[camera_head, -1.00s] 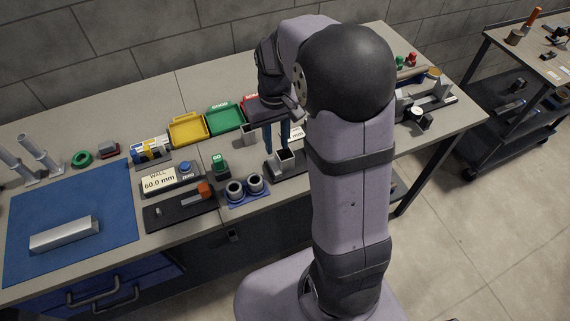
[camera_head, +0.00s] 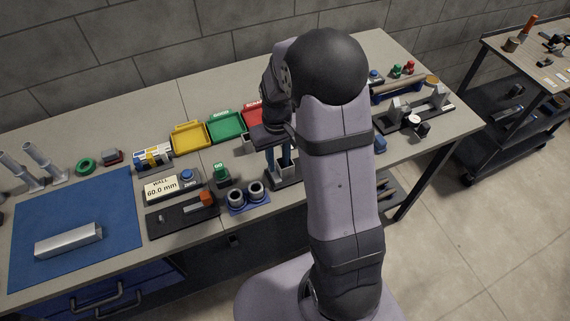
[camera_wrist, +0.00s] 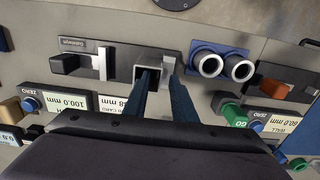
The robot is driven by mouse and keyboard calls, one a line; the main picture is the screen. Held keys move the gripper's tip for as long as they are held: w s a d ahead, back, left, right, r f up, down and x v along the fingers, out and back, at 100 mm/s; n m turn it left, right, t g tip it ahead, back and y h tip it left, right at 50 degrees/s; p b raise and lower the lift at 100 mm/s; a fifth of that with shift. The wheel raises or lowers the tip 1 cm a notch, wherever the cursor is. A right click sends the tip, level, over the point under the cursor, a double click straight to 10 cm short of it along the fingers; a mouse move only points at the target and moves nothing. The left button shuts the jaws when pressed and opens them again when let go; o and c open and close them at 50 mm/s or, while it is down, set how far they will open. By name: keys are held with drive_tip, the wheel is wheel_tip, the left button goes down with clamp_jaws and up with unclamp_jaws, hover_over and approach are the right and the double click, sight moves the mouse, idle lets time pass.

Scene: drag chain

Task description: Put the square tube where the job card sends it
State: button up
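Yellow (camera_head: 190,135), green (camera_head: 225,125) and red (camera_head: 253,112) trays stand behind. A blue holder with two round rings (camera_head: 247,195) and a wall gauge (camera_head: 172,188) reading 60.0 mm are left. A metal bar (camera_head: 68,240) lies on a blue mat (camera_head: 110,205).

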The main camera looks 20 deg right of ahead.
drive_tip(key=shift+f, duration=1)
clamp_jaws()
drive_tip(key=shift+r, duration=0.15)
drive_tip(key=shift+w+r, duration=0.1)
drive_tip(key=shift+r, duration=0.45)
wheel_tip(320, 180, up, 8)
drive_tip(key=shift+r+b, duration=0.25)
drive_tip(key=shift+b, duration=0.9)
drive_tip(key=w+a+f+n+p, duration=0.1)
drive_tip(key=w+a+n+p, duration=0.7)
drive_tip(key=w+a, duration=0.4)
drive_tip(key=a+n, duration=0.1)
drive_tip(key=a, duration=0.4)
drive_tip(key=shift+w+a+f, duration=0.2)
drive_tip(key=shift+a+f, duration=0.1)
drive_tip(key=shift+a, duration=0.05)
